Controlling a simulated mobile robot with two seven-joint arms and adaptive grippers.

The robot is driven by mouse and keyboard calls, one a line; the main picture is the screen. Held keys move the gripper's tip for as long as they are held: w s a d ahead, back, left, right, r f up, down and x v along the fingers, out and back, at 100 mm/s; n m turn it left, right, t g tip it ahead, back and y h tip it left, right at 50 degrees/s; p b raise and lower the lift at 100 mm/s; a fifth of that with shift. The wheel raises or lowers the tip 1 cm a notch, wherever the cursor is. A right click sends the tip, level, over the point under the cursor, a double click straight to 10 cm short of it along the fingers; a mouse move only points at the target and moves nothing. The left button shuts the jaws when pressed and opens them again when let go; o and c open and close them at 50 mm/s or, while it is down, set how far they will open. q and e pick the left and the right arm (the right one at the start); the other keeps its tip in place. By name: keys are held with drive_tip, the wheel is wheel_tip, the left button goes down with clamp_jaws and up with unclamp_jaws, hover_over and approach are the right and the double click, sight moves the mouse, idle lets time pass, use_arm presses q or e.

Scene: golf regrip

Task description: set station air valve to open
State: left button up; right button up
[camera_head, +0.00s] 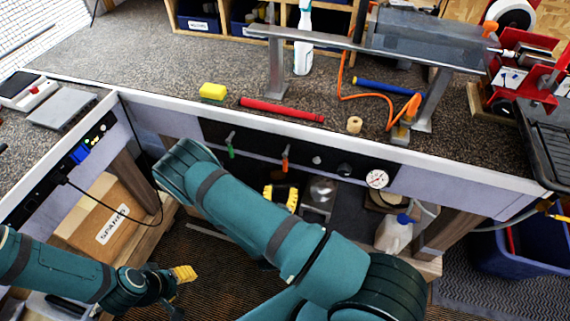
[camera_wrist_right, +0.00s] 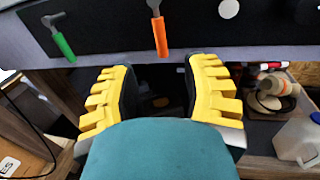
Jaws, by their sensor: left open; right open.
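The black panel (camera_head: 330,150) on the bench front carries two levers. One has a green handle (camera_head: 230,150), the other an orange handle (camera_head: 285,163); both hang roughly downward. I cannot tell from the frames which is the station air valve. In the right wrist view the orange handle (camera_wrist_right: 160,37) is ahead of and between the fingers, and the green handle (camera_wrist_right: 64,46) is further left. My right gripper (camera_head: 281,196) is open and empty just below the orange handle, apart from it. My left gripper (camera_head: 185,273) is open at lower left, away from the panel.
A round gauge (camera_head: 377,179) and knobs sit right of the levers. A white jug (camera_head: 394,233) stands under the bench at right, a cardboard box (camera_head: 100,215) at left. A red tube (camera_head: 282,110) and a yellow sponge (camera_head: 213,91) lie on the bench top.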

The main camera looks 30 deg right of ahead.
sight(285, 166)
drive_tip(key=x, duration=1)
drive_tip(key=shift+w+d+b, duration=0.2)
drive_tip(key=shift+b, duration=0.1)
clamp_jaws()
